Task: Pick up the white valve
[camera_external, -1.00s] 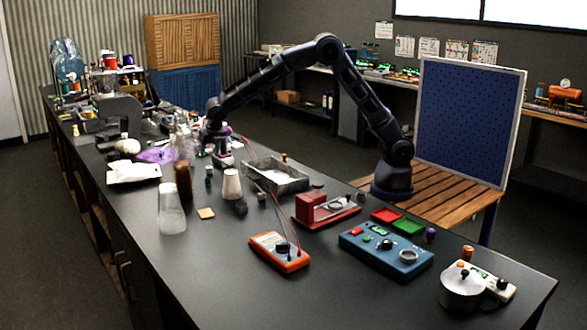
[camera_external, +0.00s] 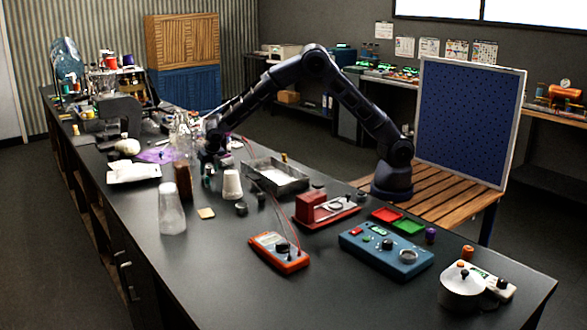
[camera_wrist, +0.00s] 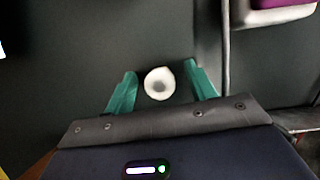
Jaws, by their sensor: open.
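The white valve (camera_wrist: 159,83) shows in the wrist view as a small round white piece with a greyish centre, on the dark bench top. My gripper (camera_wrist: 160,80) is open, with one green finger on each side of the valve and gaps between. I cannot tell whether the fingertips are down at its height. In the external view my gripper (camera_external: 209,172) is low over the bench, among small items. I cannot make out the valve there; the gripper and clutter may hide it.
Clear glassware (camera_external: 181,135) stands close on the left. The bench's front left (camera_external: 190,265) is clear.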

